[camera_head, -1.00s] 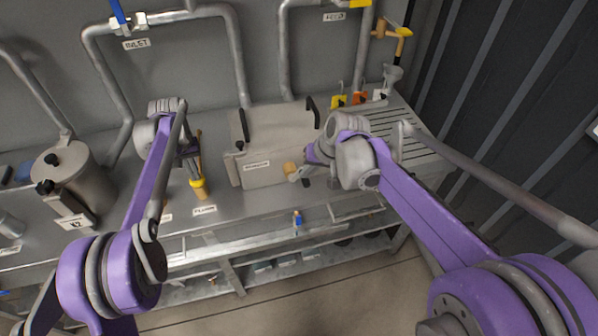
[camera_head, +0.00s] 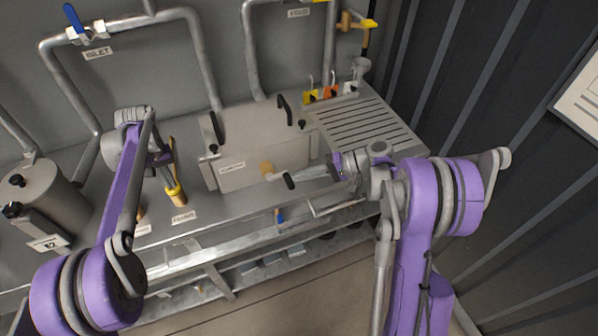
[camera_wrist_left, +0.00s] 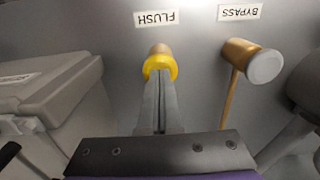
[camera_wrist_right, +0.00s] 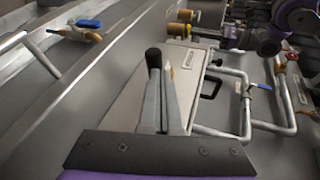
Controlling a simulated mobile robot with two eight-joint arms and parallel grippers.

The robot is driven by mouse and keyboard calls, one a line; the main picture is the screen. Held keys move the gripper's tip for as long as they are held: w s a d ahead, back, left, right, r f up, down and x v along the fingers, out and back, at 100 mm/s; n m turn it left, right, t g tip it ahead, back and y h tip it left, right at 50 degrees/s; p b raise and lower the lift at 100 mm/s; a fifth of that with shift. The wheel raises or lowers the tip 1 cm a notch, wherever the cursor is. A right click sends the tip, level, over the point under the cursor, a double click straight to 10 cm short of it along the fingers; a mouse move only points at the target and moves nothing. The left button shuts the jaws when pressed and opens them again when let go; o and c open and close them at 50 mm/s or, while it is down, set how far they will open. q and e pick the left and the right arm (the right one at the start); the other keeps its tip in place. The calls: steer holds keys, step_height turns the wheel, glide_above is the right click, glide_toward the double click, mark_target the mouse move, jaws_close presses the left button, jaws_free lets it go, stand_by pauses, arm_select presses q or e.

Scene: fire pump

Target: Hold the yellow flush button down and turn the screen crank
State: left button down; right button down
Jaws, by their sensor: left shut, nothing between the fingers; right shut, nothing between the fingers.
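The yellow-ringed flush button (camera_head: 174,189) stands on the counter behind the FLUSH label. My left gripper (camera_wrist_left: 161,78) is shut and empty, its fingertips against the yellow ring (camera_wrist_left: 160,66) in the left wrist view; how far the button is pressed I cannot tell. The screen crank (camera_head: 267,169) has a brass hub on the front of the grey box and a black handle (camera_head: 289,181) at lower right. My right gripper (camera_head: 306,174) is shut and empty, close to the handle from the right. In the right wrist view the black handle tip (camera_wrist_right: 154,58) is at the fingertips; contact is unclear.
The bypass knob (camera_wrist_left: 263,65) is beside the flush button. Pipes run along the wall behind, and a canister (camera_head: 40,205) stands at left.

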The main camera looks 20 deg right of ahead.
steer(key=shift+d+f+y, duration=0.2)
steer(key=shift+f+y, duration=0.1)
steer(key=shift+f, duration=1.65)
stand_by(0.5)
